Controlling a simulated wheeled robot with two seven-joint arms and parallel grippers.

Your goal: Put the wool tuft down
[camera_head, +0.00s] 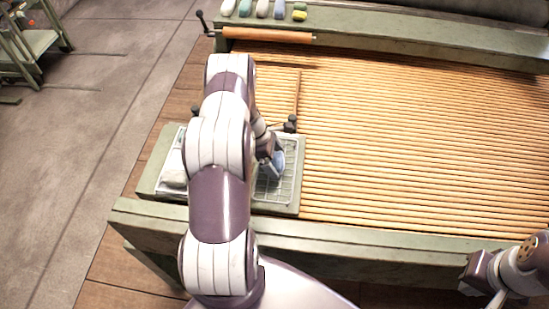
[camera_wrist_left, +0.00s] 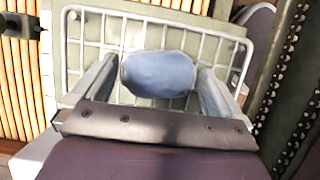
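A blue wool tuft (camera_wrist_left: 160,74) sits between the two fingers of my left gripper (camera_wrist_left: 158,82) in the left wrist view, with a finger against each side. Behind it is a white wire rack (camera_wrist_left: 228,48) over a pale green tray. In the head view the left gripper (camera_head: 268,158) points down over the wire rack (camera_head: 285,188), and the tuft (camera_head: 278,163) shows at its fingertips, partly hidden by my arm. Whether the tuft touches the rack is unclear. My right gripper (camera_head: 478,278) is at the bottom right, its fingers not clear.
A slatted wooden bed (camera_head: 410,140) fills the right. A pale grey lump (camera_head: 174,178) lies in the left part of the green tray (camera_head: 150,178). Several coloured tufts (camera_head: 262,9) lie along the far green beam. A green beam (camera_head: 350,240) runs along the near side.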

